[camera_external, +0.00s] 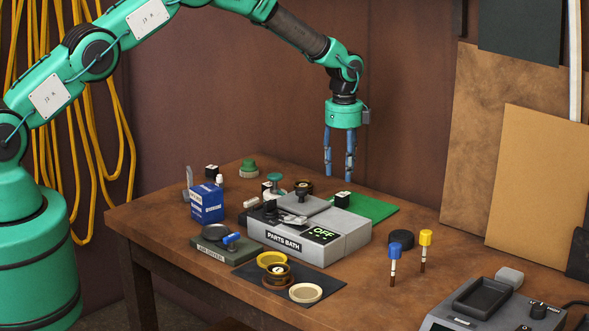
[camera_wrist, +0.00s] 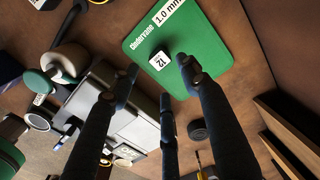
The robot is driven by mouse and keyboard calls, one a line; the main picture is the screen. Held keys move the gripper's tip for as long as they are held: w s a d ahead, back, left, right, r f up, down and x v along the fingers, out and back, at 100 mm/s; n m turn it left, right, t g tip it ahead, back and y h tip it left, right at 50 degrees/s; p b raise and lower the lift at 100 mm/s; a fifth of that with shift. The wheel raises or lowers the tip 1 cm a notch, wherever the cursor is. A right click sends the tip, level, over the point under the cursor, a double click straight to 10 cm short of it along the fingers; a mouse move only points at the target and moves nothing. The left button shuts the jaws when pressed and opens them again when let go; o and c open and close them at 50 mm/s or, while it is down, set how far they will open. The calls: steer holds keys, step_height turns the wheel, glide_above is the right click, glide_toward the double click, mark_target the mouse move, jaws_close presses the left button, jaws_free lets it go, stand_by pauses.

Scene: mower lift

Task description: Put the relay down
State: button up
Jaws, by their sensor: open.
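My gripper (camera_external: 338,176) hangs above the mat, fingers pointing down, spread and empty. In the wrist view my gripper's (camera_wrist: 158,88) dark fingers are apart, with the relay visible beyond their tips and not touched.
The grey parts bath (camera_external: 345,243), showing OFF, stands in front of the mat. Yellow and blue-capped tools (camera_external: 425,238) stand right.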

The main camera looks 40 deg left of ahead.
steer(key=shift+r, duration=1.95)
steer(key=s+a+r+n+t, duration=0.1)
steer(key=s+a+r+n, duration=0.2)
steer(key=s+a+r, duration=0.55)
steer(key=s+a+r+n+t, duration=0.15)
steer(key=s+r, duration=0.35)
steer(key=r, duration=0.9)
steer(key=s+a+r+n, duration=0.4)
steer(key=s+r, duration=0.3)
steer(key=r, duration=0.5)
steer(key=s+a+r+n+t, duration=0.1)
steer(key=s+a+r+n, duration=0.2)
steer(key=s, duration=0.6)
steer(key=s+a+r+n+t, duration=0.1)
steer(key=s+a+r, duration=0.25)
steer(key=s, duration=0.65)
steer(key=s+a+f+n, duration=0.1)
steer(key=s+n, duration=0.1)
steer(key=s, duration=0.8)
steer(key=s+a+f+n+t, duration=0.1)
steer(key=s+a+f+n, duration=0.1)
steer(key=s, duration=0.8)
steer(key=shift+a+n, duration=0.25)
steer(key=shift+n, duration=0.5)
